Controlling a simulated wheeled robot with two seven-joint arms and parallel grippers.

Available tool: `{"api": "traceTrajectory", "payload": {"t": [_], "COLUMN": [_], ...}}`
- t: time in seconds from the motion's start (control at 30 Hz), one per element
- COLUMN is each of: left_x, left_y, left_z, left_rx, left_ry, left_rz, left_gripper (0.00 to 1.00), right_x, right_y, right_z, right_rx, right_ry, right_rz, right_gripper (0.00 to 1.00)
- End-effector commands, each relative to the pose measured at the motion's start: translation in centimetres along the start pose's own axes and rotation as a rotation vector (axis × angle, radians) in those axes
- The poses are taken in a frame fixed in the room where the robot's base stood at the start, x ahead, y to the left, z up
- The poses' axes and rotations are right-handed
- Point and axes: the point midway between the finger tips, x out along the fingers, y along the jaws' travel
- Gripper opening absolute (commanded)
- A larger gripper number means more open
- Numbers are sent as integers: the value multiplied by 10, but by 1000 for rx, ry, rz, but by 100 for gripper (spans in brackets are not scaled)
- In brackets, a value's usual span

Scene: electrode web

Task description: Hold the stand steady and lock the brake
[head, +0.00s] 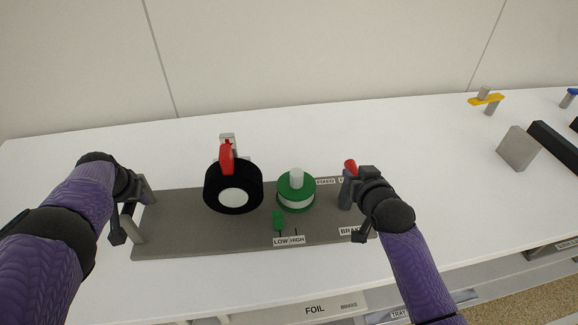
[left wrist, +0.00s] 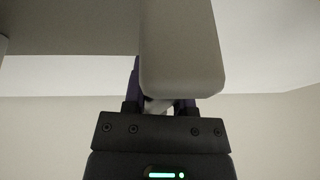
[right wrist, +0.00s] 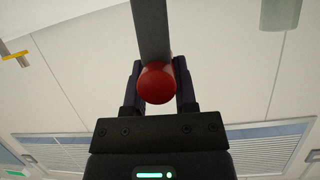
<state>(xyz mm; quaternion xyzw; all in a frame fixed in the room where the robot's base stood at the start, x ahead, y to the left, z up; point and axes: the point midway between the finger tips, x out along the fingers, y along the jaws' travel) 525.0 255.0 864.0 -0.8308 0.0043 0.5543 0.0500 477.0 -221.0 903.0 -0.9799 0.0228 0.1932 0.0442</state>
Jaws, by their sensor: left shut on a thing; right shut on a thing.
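The stand is a long grey base plate (head: 180,225) on the white table. At its left end is a grey upright bar handle (head: 137,228). My left gripper (head: 130,205) is shut on this handle; the grey handle (left wrist: 180,60) fills the top of the left wrist view. At the plate's right end is the brake lever with a red knob (head: 350,166), near a partly covered "BRAKE" label (head: 348,231). My right gripper (head: 352,187) is shut on the lever; in the right wrist view the red knob (right wrist: 156,84) sits between the fingers on a grey arm (right wrist: 151,30).
On the plate stand a black roll (head: 232,188) with a red-handled part (head: 227,157) behind it, a green-and-white spool (head: 296,192) and a small green lever (head: 278,221) near LOW/HIGH labels. A grey block (head: 517,148) and a yellow-topped part (head: 486,99) stand at right. Drawers lie below the front edge.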

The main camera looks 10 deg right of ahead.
Motion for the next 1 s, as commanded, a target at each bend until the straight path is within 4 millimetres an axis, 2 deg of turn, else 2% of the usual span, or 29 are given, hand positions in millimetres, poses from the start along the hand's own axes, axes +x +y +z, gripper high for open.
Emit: {"api": "traceTrajectory", "payload": {"t": [0.2,0.53,1.0], "left_x": [0,0,0], "left_y": [2,2,2], "left_z": [-1,-1,-1], "left_rx": [2,2,3], "left_ry": [1,1,1], "left_rz": [5,5,5], "left_gripper": [0,0,0], "right_x": [1,4,7], "right_y": [-23,-46,-60], "right_z": [2,10,19], "right_rx": [-178,-413,-457], "right_ry": [-1,-1,-3], "right_rz": [71,170,185], "right_gripper": [0,0,0]}}
